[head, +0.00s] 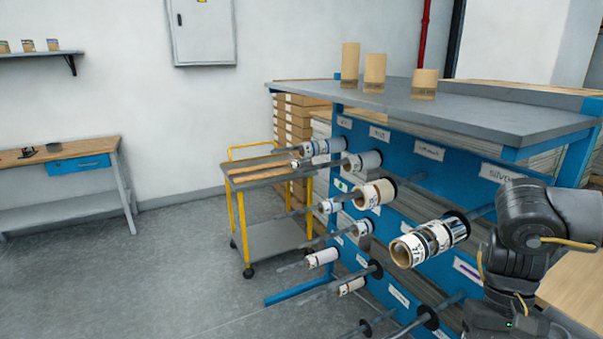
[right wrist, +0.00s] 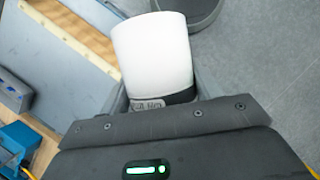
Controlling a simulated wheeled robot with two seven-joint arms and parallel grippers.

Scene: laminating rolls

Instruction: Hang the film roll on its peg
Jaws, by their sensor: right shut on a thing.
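A white film roll (right wrist: 152,48) with a dark printed band at its near end is held in my right gripper (right wrist: 163,88), in the right wrist view. The jaws are shut around its near end. In the head view my right arm shows at the right edge, but its gripper and the held roll are out of sight. The blue rack (head: 465,235) has pegs with black discs, several carrying rolls. A large roll (head: 422,246) hangs on the nearest upper peg. A lower peg (head: 408,328) with a black disc looks bare in its visible part. My left gripper is not in view.
Three cardboard-coloured rolls (head: 374,72) stand on the rack's grey top (head: 470,110). A yellow-framed cart (head: 262,172) stands behind the pegs. A workbench (head: 65,150) is at the far left. The grey floor (head: 170,260) between is clear. Pegs stick out towards the left.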

